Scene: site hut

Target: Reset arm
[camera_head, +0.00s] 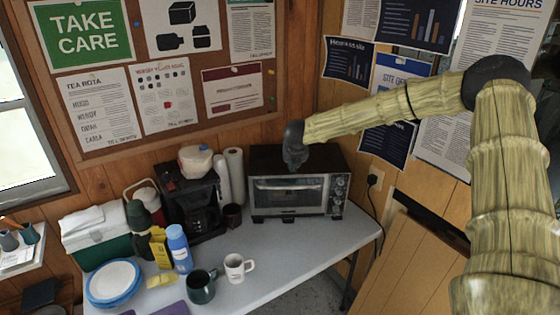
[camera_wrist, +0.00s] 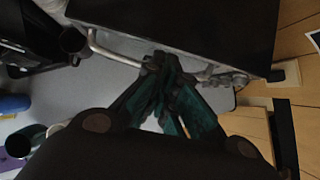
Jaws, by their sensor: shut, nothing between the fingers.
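My arm reaches in from the right in the head view, and its dark wrist (camera_head: 294,145) is in front of the toaster oven (camera_head: 262,205). In the wrist view my gripper (camera_wrist: 160,62) is shut and empty, with its teal fingers together. The fingertips overlap the front of the toaster oven, which also shows in the wrist view (camera_wrist: 215,22), close to its handle (camera_wrist: 105,52). I cannot tell whether they touch it. The oven door appears closed.
The grey table (camera_head: 310,240) holds a white mug (camera_head: 235,268), a dark green mug (camera_head: 200,288), a blue bottle (camera_head: 179,248), a coffee maker (camera_head: 193,203) and stacked plates (camera_head: 113,282). A green cooler (camera_head: 93,240) stands at the left. The table's right front is clear.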

